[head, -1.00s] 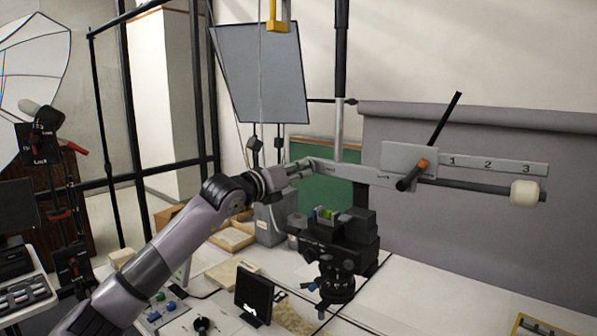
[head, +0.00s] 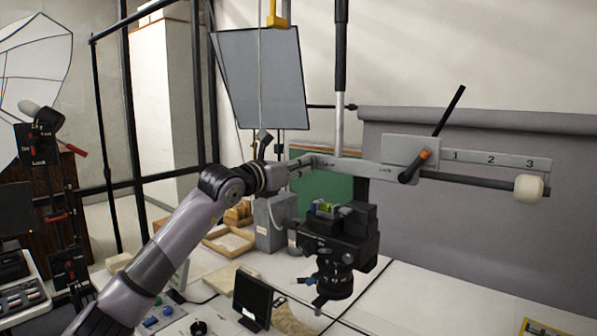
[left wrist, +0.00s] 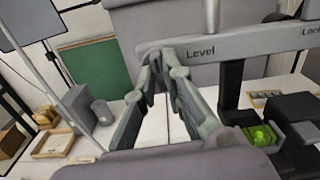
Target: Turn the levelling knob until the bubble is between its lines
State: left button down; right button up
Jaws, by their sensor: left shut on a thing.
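My left gripper (head: 310,162) is shut at the left end of the grey metal arm (head: 352,169) of the camera stand. In the left wrist view its fingers (left wrist: 158,75) close together just left of the word "Level" on that arm (left wrist: 225,45). The levelling knob there is mostly hidden by the fingers. The green bubble level (head: 326,208) sits on top of the black camera mount (head: 343,244). It also shows in the left wrist view (left wrist: 262,135), too small to tell where the bubble stands between its lines. My right gripper is not in view.
A bar marked 1, 2, 3 (head: 490,159), a black lever with an orange part (head: 415,166) and a cream knob (head: 529,189) extend right. A small black screen (head: 252,299), a grey box (head: 274,222) and a wooden tray (head: 229,241) are on the white table below.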

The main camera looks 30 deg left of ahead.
pick_arm(q)
jog(key=c, duration=1.7)
grip_release()
jog(key=shift+s+a, duration=0.15)
jog(key=shift+s, duration=1.85)
jog(key=shift+s+a, duration=0.15)
jog(key=shift+s, duration=1.8)
jog(key=shift+s+a, duration=0.15)
jog(key=shift+s, duration=1.85)
